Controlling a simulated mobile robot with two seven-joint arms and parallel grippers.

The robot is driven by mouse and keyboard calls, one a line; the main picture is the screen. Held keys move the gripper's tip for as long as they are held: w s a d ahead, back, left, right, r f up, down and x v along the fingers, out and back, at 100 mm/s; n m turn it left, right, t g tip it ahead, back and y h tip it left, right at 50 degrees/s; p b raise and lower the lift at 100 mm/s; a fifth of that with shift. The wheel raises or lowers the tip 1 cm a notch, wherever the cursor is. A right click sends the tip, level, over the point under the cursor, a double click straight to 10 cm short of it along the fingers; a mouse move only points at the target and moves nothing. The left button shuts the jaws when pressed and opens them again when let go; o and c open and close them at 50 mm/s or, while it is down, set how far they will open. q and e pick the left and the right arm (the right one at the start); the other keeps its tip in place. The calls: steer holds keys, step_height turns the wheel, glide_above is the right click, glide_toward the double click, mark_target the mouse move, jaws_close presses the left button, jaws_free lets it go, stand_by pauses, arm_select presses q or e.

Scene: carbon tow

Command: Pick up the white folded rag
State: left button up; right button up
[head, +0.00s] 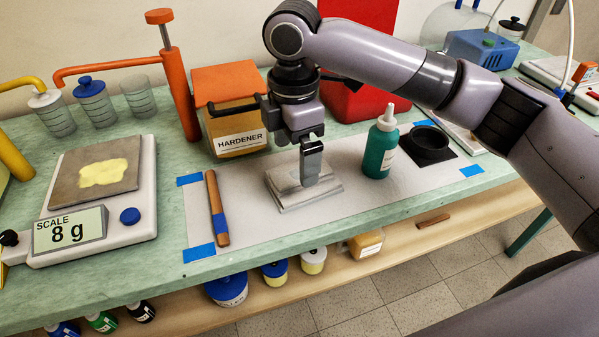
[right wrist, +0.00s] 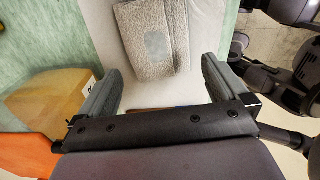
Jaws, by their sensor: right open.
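The white folded rag (head: 290,191) lies flat on the pale mat, right under my right gripper in the head view. In the right wrist view the rag (right wrist: 150,38) lies ahead of the fingers, its top part cut off by the frame edge. My right gripper (head: 312,180) points down above the rag and hides part of it in the head view. In the right wrist view the gripper (right wrist: 162,88) has its two fingers wide apart with nothing between them. I cannot tell from these views how high the fingertips are above the rag. My left gripper is not in view.
On the pale mat (head: 250,220), a wooden-handled tool (head: 216,208) lies left of the rag and a green bottle (head: 380,148) stands right. Behind is the hardener box (head: 232,140). A black round dish (head: 428,145) stands farther right, a scale (head: 125,232) far left.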

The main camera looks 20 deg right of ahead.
mark_target(283, 182)
steer(key=f, duration=0.5)
steer(key=shift+s+d, duration=0.2)
steer(key=shift+d, duration=0.1)
steer(key=shift+f, duration=0.2)
steer(key=c, duration=0.8)
steer(key=shift+r, duration=0.1)
